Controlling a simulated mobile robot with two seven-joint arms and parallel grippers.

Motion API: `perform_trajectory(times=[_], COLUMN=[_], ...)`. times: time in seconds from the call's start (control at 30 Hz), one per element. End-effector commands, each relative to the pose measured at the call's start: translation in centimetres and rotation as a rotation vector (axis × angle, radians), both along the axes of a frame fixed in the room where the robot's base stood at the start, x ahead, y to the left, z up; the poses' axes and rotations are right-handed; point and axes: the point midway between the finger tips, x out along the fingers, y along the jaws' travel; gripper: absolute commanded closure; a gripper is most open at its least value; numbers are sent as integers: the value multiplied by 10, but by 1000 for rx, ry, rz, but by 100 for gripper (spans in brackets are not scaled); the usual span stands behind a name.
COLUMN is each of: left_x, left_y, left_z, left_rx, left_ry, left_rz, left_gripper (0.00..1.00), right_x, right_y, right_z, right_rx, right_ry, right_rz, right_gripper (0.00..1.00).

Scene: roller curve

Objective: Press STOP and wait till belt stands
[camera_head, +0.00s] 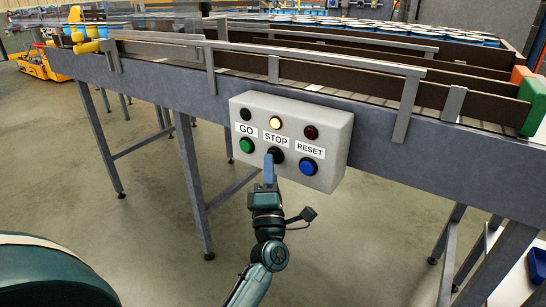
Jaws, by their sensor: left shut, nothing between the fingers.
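A grey control box (330,132) is fixed to the near side of the conveyor. It carries a green GO button (246,146), a dark STOP button (277,156) and a blue RESET button (308,166). Above them, the middle lamp (275,123) glows yellow; the left and right lamps look dark. My left gripper (269,160) is shut and empty, its tip at the lower left of the STOP button and partly covering it. I cannot tell whether the button is pressed in. The conveyor belt (314,88) runs behind the side rails. My right gripper is not in view.
Metal guide rails (300,54) and posts line the conveyor (390,140). Blue-and-white items (350,25) stand in rows behind it. Green and orange blocks (533,103) sit at its right end. Legs stand below; the floor in front is clear. A yellow vehicle (40,63) is far left.

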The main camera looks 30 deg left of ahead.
Motion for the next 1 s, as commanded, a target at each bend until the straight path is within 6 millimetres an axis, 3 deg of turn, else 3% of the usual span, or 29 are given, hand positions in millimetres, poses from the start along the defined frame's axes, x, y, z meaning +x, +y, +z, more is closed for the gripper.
perform_trajectory(times=[0.23, 0.6, 1.0], left_x=[-13, -16, -54], left_y=[1, 1, 4], left_z=[0, 0, 0], left_rx=[1, 1, 0], left_ry=[2, 1, 2], left_rz=[-1, 0, -1], left_gripper=[100, 100, 100], right_x=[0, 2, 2], right_y=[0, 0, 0], right_z=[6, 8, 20], right_rx=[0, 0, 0], right_ry=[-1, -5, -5], right_rz=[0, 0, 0], right_gripper=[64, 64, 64])
